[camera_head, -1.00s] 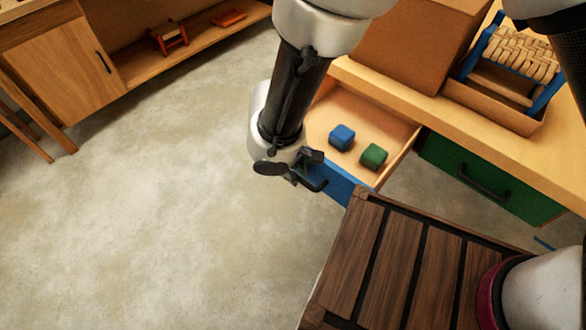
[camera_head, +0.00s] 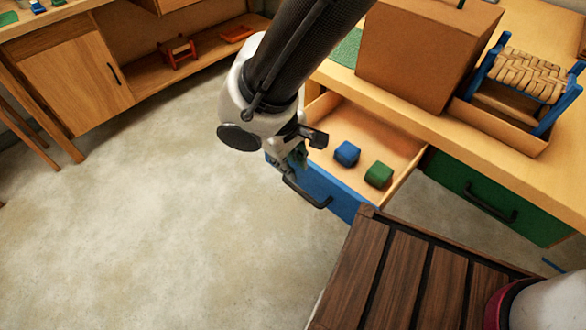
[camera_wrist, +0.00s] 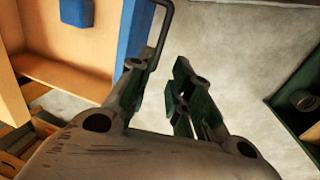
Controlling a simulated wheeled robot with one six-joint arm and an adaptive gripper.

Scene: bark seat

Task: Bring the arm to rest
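My gripper (camera_head: 297,160) hangs at the left end of the open drawer's blue front (camera_head: 335,193), close to its dark handle (camera_head: 306,192). In the wrist view the fingers of my gripper (camera_wrist: 160,85) stand apart, with only floor between them. The handle (camera_wrist: 166,30) shows just past the left finger; I cannot tell if they touch. A blue cube (camera_head: 347,153) and a green cube (camera_head: 378,174) lie inside the drawer. The blue cube also shows in the wrist view (camera_wrist: 77,12). My arm comes down from the top of the head view.
A desk holds a cardboard box (camera_head: 420,50) and a small blue stool with a woven seat (camera_head: 525,72). A closed green drawer (camera_head: 490,190) is below it. A wooden cabinet (camera_head: 75,80) stands at the back left. The floor (camera_head: 150,230) at left is clear.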

